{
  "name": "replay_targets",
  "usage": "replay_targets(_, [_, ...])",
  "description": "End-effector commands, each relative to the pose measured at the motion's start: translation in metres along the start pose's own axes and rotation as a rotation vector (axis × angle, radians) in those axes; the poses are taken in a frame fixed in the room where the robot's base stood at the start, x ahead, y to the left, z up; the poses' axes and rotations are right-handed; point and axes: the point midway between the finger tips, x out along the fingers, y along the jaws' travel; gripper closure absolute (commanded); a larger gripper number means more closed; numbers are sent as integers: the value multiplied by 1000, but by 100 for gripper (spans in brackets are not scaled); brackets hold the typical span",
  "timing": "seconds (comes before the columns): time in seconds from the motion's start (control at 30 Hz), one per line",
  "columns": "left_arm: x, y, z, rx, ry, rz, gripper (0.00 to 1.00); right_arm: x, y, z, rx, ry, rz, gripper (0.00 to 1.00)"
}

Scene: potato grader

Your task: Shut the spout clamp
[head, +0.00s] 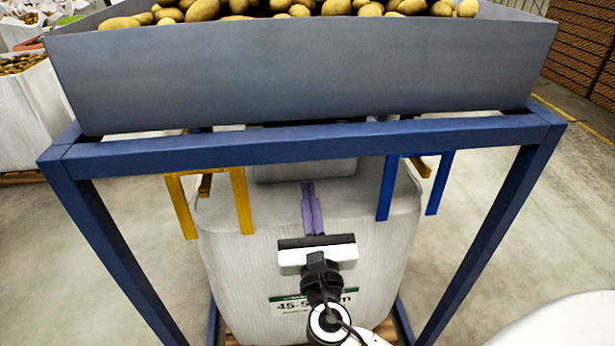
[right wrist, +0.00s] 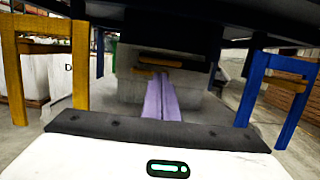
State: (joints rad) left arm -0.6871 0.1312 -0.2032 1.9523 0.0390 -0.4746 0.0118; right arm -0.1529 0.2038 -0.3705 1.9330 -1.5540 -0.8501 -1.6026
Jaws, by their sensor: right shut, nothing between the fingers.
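My right gripper (head: 309,184) reaches forward over the white big bag, its two purple fingers together with nothing between them. In the right wrist view the fingers (right wrist: 161,76) point at the pale spout (right wrist: 135,88) under the hopper. A yellow-orange bar (right wrist: 158,62) lies across the spout just beyond the fingertips; it may be the spout clamp, but I cannot tell its state or whether the fingers touch it. In the head view the spout (head: 300,170) shows below the blue beam, and no clamp can be made out there. My left gripper is not in view.
The blue frame (head: 300,140) carries a grey hopper (head: 300,75) full of potatoes. Yellow straps (head: 242,200) hang left of the spout and blue straps (head: 387,188) right of it. The white bag (head: 240,270) stands below, inside the frame legs.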

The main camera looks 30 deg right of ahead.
Motion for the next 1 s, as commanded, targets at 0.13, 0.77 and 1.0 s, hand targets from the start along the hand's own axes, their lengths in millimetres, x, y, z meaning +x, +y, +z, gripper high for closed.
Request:
replay_targets(0.13, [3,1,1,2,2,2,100,-27,-1,-2,0,2,1,100])
replay_targets(0.77, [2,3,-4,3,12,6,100,-70,-4,-78,404,282,-7,100])
replay_targets(1.0, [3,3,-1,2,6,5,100,-163,3,-197,1330,786,-329,100])
